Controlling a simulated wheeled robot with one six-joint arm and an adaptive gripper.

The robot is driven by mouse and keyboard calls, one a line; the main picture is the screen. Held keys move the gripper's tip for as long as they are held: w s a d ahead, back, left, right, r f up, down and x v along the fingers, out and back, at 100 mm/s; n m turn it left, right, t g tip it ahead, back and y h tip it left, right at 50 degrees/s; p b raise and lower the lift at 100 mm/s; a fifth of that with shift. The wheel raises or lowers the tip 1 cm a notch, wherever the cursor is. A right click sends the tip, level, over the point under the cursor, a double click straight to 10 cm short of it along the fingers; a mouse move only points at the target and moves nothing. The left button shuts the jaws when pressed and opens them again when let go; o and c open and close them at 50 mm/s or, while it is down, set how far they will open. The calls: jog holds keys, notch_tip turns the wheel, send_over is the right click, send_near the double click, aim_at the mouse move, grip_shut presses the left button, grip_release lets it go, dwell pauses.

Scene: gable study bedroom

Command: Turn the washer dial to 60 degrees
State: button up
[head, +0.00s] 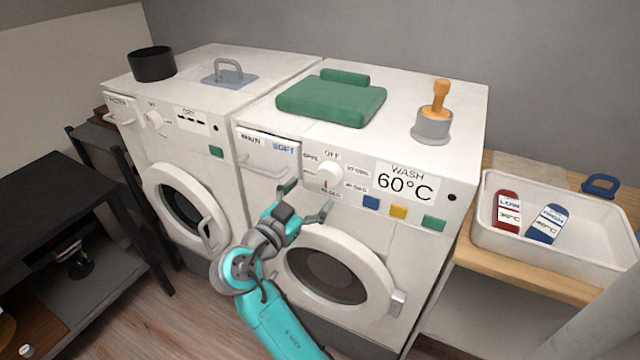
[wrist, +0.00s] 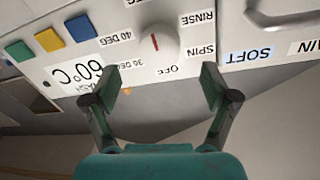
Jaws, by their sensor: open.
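The right washer's dial (head: 328,173) is a round white knob with a red mark. In the wrist view the dial (wrist: 155,46) appears upside down. Its red mark points roughly away from OFF, toward labels mostly cut off at the top edge. OFF, 30 DEG, 40 DEG, RINSE and SPIN labels surround it. A card (head: 405,183) right of the dial reads WASH 60°C. My gripper (head: 308,198) is open and empty in front of the panel, just below the dial. In the wrist view the fingers (wrist: 159,88) are spread, with the dial beyond them and not touched.
A second washer (head: 160,125) with its own dial stands to the left. Blue, yellow and green buttons (head: 398,211) lie right of the dial. The round door (head: 335,272) is below. A white tray (head: 545,248) with two labelled cards stands on the right bench.

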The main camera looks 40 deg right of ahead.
jog(key=v, duration=0.5)
jog(key=shift+s+a, duration=0.15)
jog(key=shift+a, duration=0.15)
jog(key=s+a+f+n+t+y, duration=0.25)
jog(key=s+f+n+y, duration=0.2)
jog(key=f, duration=0.35)
jog(key=s+a+f+n+t+y, duration=0.1)
jog(key=s+f+n+t+y, duration=0.25)
jog(key=f+n, duration=0.35)
jog(key=s+a+f+n+t+y, duration=0.25)
jog(key=s+f+n, duration=0.2)
jog(key=f, duration=0.45)
jog(key=s+a+r+n+y, duration=0.1)
jog(key=s+a+y, duration=0.2)
jog(key=s, duration=0.6)
jog(key=s+a+r+n+y, duration=0.1)
jog(key=s+a+n+y, duration=0.2)
jog(key=s, duration=0.7)
jog(key=s+r+m+t, duration=0.1)
jog(key=s+r+m, duration=0.1)
jog(key=s+r, duration=0.3)
jog(key=shift+s+r+t+y, duration=0.25)
jog(key=shift+s+t+y, duration=0.1)
jog(key=shift+y, duration=0.1)
